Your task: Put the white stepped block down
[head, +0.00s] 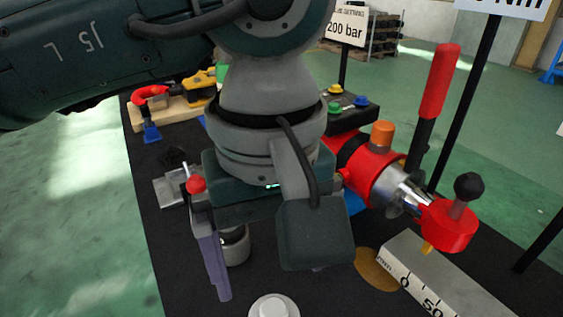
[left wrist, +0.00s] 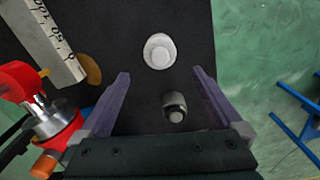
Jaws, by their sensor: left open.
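The white stepped block (head: 274,307) stands on the black table top (head: 175,270) at the bottom edge of the head view, partly cut off. In the left wrist view the white stepped block (left wrist: 160,52) shows whole from above, a round step on a wider base. My left gripper (left wrist: 160,76) is open, its purple fingers spread apart. The block appears just beyond the fingertips, with nothing held. In the head view one finger of my left gripper (head: 222,285) shows; my wrist hides the other. My right gripper is out of view.
A grey cylinder with a dark band (left wrist: 175,107) appears between the fingers, apart from both. A red device with a silver neck (head: 385,180) and a grey ruler block (head: 425,275) stand at the right. A wooden board with tools (head: 180,108) lies behind.

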